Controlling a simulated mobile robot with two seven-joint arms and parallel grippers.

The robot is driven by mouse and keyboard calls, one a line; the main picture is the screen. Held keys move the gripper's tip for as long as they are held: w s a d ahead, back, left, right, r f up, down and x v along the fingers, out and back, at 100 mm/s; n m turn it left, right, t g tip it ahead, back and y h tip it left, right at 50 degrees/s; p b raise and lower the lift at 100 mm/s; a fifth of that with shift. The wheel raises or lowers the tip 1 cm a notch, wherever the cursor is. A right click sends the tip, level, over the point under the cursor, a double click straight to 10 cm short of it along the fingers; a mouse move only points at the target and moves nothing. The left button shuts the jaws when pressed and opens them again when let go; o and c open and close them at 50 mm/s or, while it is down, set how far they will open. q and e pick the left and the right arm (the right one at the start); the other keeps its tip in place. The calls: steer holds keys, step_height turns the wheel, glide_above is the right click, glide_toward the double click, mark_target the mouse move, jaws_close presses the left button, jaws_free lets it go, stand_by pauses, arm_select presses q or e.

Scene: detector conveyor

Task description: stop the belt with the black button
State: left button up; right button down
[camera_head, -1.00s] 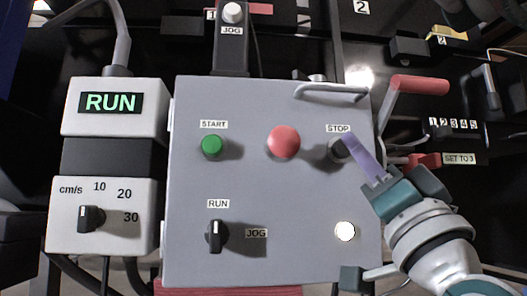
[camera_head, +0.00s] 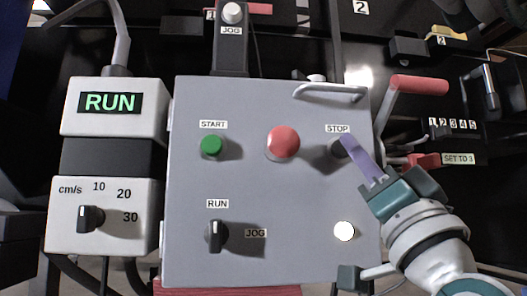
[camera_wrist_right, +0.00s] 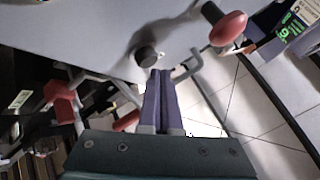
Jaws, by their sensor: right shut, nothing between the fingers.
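The black STOP button (camera_head: 337,148) sits on the upper right of the grey panel (camera_head: 290,195), below its STOP label. My right gripper (camera_head: 347,140) is shut and empty. Its purple fingertips lie in front of the right part of the button in the head view. In the right wrist view, the black button (camera_wrist_right: 146,56) stands just beyond the fingertips (camera_wrist_right: 160,73). I cannot tell whether they touch it. The display (camera_head: 110,103) left of the panel reads RUN in green. My left gripper is not in view.
The panel also carries a green START button (camera_head: 211,146), a large red button (camera_head: 283,142), a RUN/JOG selector (camera_head: 216,236) and a white lamp (camera_head: 344,231). A metal handle (camera_head: 330,91) and a red-gripped lever (camera_head: 418,84) are close to my right gripper.

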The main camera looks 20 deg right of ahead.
steer(key=shift+w, duration=0.25)
steer(key=shift+w+d, duration=0.1)
steer(key=shift+w, duration=0.05)
stand_by(0.4)
steer(key=shift+w+d, duration=0.1)
steer(key=shift+w, duration=0.2)
stand_by(0.3)
steer(key=shift+s+y, duration=0.1)
steer(key=shift+y, duration=0.2)
steer(key=shift+s+a+p, duration=0.25)
steer(key=shift+s+p, duration=0.2)
steer(key=shift+s, duration=0.3)
steer(key=shift+s, duration=0.1)
